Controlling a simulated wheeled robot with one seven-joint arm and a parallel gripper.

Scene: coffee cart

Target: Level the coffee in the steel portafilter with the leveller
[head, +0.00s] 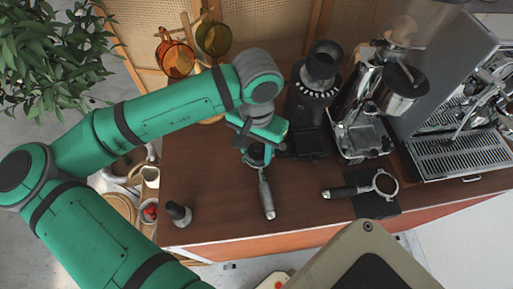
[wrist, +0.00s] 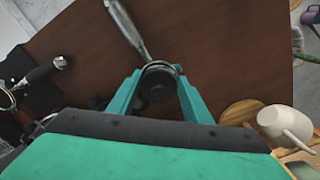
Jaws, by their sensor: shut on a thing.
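The steel portafilter (head: 267,196) lies on the brown counter with its grey handle toward the front edge. It also shows in the wrist view (wrist: 127,27), where part of its rim shows around a dark round thing. That thing looks like the leveller (wrist: 156,86). My gripper (head: 257,147) is over the portafilter's basket, pointing down, with its fingers on either side of the leveller and shut on it. The leveller is over or in the basket; I cannot tell whether it touches the coffee, which is hidden.
A second portafilter (head: 383,184) with a black handle lies on a black mat (head: 374,207) at right. A dark tamper-like tool (head: 178,213) stands at front left. A grinder (head: 319,75) and espresso machine (head: 465,155) stand behind and right.

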